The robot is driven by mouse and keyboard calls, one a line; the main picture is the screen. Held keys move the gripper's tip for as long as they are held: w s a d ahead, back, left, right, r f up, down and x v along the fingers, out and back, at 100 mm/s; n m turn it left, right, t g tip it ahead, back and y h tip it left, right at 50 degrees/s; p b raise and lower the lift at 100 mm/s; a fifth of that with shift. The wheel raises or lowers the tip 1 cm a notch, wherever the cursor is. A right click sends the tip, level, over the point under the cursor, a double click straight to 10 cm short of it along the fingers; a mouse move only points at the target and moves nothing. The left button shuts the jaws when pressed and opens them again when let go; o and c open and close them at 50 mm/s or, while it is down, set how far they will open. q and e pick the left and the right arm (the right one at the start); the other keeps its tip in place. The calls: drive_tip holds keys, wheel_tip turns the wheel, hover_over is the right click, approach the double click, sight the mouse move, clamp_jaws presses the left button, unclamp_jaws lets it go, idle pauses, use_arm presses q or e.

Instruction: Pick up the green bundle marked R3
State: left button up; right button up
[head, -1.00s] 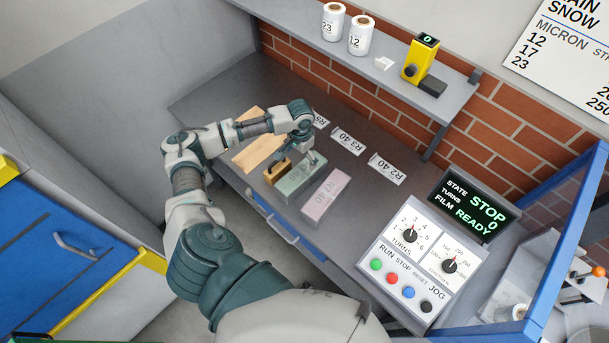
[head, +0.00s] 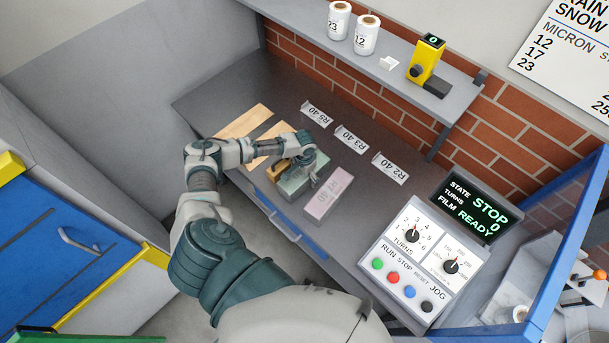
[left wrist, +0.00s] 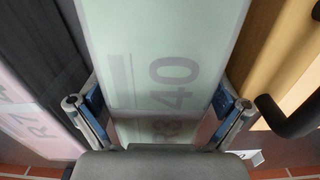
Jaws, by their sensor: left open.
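The green bundle (head: 292,188) lies on the grey bench between a pink bundle (head: 328,198) and tan pieces. In the left wrist view the green bundle (left wrist: 165,50) fills the middle, and its print reads R3 40. My left gripper (head: 308,172) is over the bundle in the head view, its arm hiding part of it. In the left wrist view the open fingers of my left gripper (left wrist: 160,112) stand one on each side of the bundle. I cannot tell whether they touch it. My right gripper is not in view.
The pink bundle (left wrist: 25,120) is close outside one finger, a tan surface (left wrist: 270,45) close outside the other. Label cards, including R3 40 (head: 351,139), lie behind on the bench. A control panel (head: 420,260) stands right. A shelf (head: 390,80) overhangs the back.

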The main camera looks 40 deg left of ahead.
use_arm(q)
drive_tip(key=shift+a, duration=0.2)
drive_tip(key=shift+c, duration=1)
drive_tip(key=shift+d+r, duration=0.1)
drive_tip(key=shift+d, duration=0.2)
drive_tip(key=c, duration=1.6)
drive_tip(key=shift+c, duration=0.5)
